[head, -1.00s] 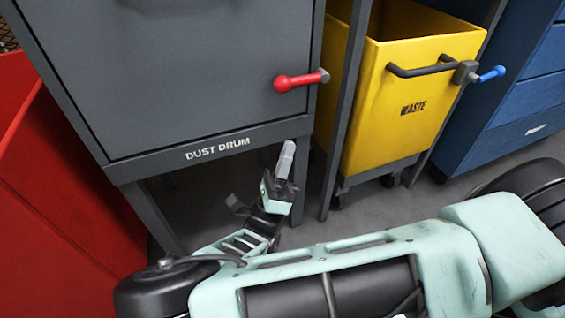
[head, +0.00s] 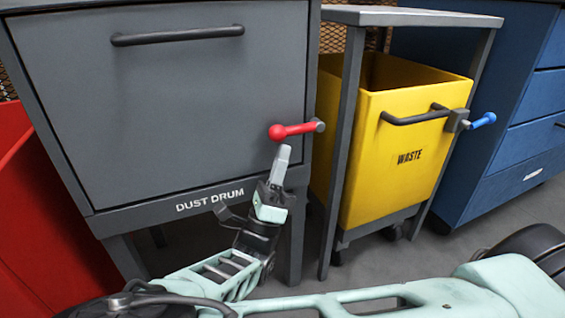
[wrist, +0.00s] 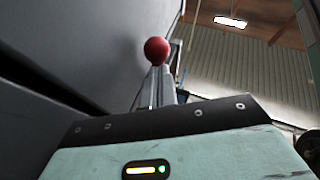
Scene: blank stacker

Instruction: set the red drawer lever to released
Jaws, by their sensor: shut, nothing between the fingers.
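The red lever (head: 293,130) is on the right side of the grey drawer front marked DUST DRUM (head: 200,110). It lies nearly level, its ball end to the left and its pivot at the drawer's right edge. My gripper (head: 284,150) is shut and empty, pointing up, with its tips just below the lever in the head view. In the wrist view the red ball (wrist: 157,50) shows right beyond the fingertips (wrist: 157,72). I cannot tell whether they touch.
A black bar handle (head: 177,36) crosses the drawer's top. A yellow WASTE bin (head: 400,160) with a blue lever (head: 483,120) stands in a frame to the right. A blue cabinet (head: 520,130) is at far right, a red panel (head: 40,220) at far left.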

